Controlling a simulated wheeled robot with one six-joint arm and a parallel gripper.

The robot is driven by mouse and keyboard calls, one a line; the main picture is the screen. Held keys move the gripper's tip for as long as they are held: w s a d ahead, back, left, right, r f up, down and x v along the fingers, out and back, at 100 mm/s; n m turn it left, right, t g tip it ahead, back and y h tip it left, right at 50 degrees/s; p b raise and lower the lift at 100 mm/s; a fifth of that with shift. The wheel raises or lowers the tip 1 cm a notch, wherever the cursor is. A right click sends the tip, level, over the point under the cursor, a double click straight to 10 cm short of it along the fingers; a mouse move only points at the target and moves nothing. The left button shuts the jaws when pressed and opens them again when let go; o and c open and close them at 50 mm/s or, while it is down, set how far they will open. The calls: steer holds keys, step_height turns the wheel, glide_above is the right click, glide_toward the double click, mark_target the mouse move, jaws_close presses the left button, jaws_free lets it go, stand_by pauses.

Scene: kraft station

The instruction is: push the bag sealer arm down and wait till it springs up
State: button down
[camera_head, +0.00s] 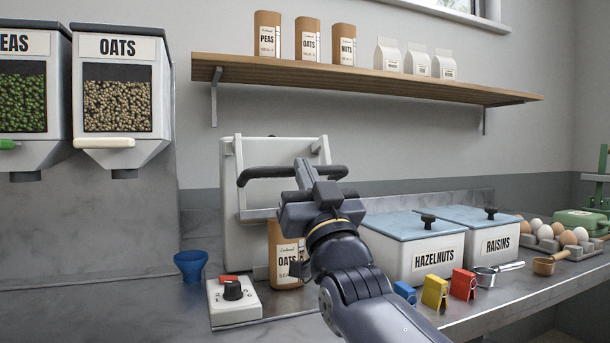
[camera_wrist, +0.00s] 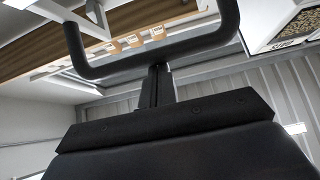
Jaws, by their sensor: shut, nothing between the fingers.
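The bag sealer (camera_head: 236,218) is a white upright machine at the back of the counter. Its arm has a black handle bar (camera_head: 262,173) on a pale frame, standing high above the bag. A brown kraft oats bag (camera_head: 284,245) stands upright at the sealer's front, partly hidden by my arm. My gripper (camera_head: 303,172) is shut and empty, at the middle of the handle bar. In the wrist view the fingers (camera_wrist: 157,72) reach up to the handle bar (camera_wrist: 160,52), which spans the upper picture. I cannot tell whether they touch it.
A control box (camera_head: 235,306) with a black knob and red switch sits in front of the sealer, beside a blue funnel (camera_head: 190,265). Hazelnuts (camera_head: 414,258) and raisins (camera_head: 482,235) bins, coloured clips and scoops stand right. A wooden shelf (camera_head: 370,82) hangs above.

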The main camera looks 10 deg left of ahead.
steer(key=shift+w+a+f+b, duration=0.15)
steer(key=shift+w+f+b, duration=0.1)
steer(key=shift+f+b, duration=0.45)
steer(key=shift+w+a+f+b, duration=0.2)
steer(key=shift+f+b, duration=0.2)
steer(key=shift+f, duration=0.45)
steer(key=shift+w+a+f+b, duration=0.1)
steer(key=shift+w+f+b, duration=0.15)
steer(key=shift+f+b, duration=0.45)
steer(key=shift+f, duration=0.1)
